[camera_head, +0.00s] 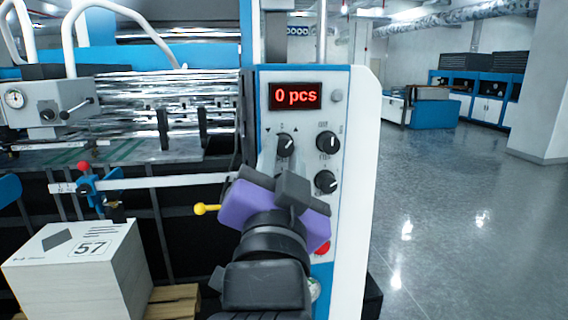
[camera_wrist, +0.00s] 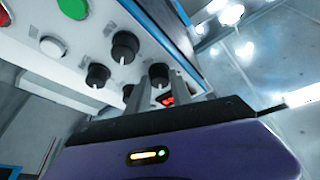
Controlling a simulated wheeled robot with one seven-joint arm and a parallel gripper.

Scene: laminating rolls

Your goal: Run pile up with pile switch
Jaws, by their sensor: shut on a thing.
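The pile switch (camera_head: 285,144) is a black rotary knob on the white control panel (camera_head: 350,200), below the red display, with a down arrow, a 0 and an up arrow above it. Its pale pointer looks tilted to the right. My gripper (camera_head: 282,156) reaches up to it from below, its grey fingers on either side, shut on the knob. In the wrist view the knob (camera_wrist: 159,72) shows between the fingers, partly hidden. The pile (camera_head: 75,265) is a white block of sheets marked 57, on a wooden pallet (camera_head: 174,301) at lower left.
The display (camera_head: 295,96) reads 0 pcs. Two more black knobs (camera_head: 326,141) (camera_head: 326,181) sit close to the right of the switch. A red button (camera_head: 322,249) is partly hidden behind my gripper. A yellow-tipped lever (camera_head: 206,209) stands left. Open floor lies right.

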